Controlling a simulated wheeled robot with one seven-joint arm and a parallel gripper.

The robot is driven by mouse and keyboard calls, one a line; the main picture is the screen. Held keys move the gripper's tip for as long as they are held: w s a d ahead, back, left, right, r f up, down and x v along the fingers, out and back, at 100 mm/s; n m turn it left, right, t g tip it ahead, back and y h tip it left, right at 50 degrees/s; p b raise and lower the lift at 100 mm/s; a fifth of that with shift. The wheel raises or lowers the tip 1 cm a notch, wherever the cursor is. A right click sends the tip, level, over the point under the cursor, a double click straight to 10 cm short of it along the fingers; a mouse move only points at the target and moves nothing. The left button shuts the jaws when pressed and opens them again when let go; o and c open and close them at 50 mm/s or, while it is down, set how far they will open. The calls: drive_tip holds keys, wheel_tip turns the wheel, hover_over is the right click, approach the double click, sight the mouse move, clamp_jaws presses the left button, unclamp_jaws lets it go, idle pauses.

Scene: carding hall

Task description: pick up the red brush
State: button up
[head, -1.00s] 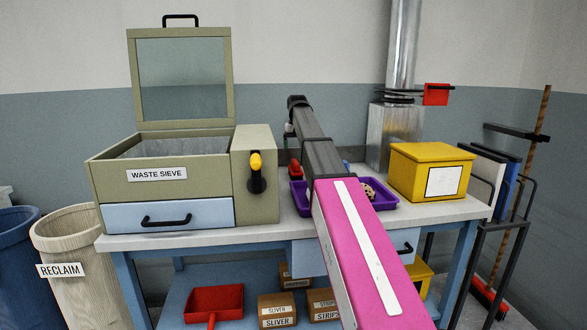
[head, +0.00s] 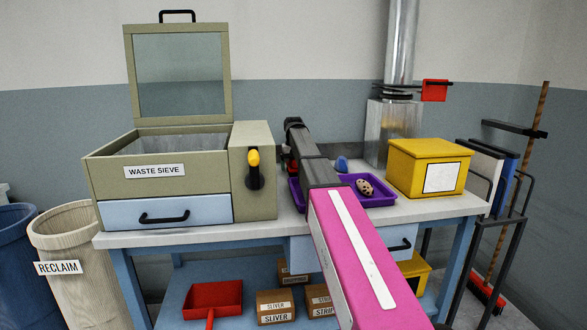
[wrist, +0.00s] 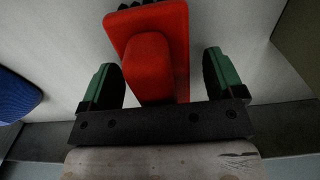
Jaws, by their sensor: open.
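The red brush (wrist: 147,65) lies on the pale bench top. In the wrist view its red block and raised handle sit between the two green fingers, with dark bristles at the top edge. My gripper (wrist: 160,70) is open around it, with a visible gap on each side. In the head view only a small red part of the brush (head: 291,166) shows beside the dark end of my arm, which hides the rest.
A purple tray (head: 382,203) holds a speckled oval thing (head: 364,187) and stands close on the right, with a blue thing (head: 342,164) by it. The waste sieve (head: 160,180) stands left. A yellow box (head: 428,170) is further right.

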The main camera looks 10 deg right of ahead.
drive_tip(key=shift+f, duration=0.1)
drive_tip(key=c, duration=1.1)
wheel_tip(320, 180, up, 10)
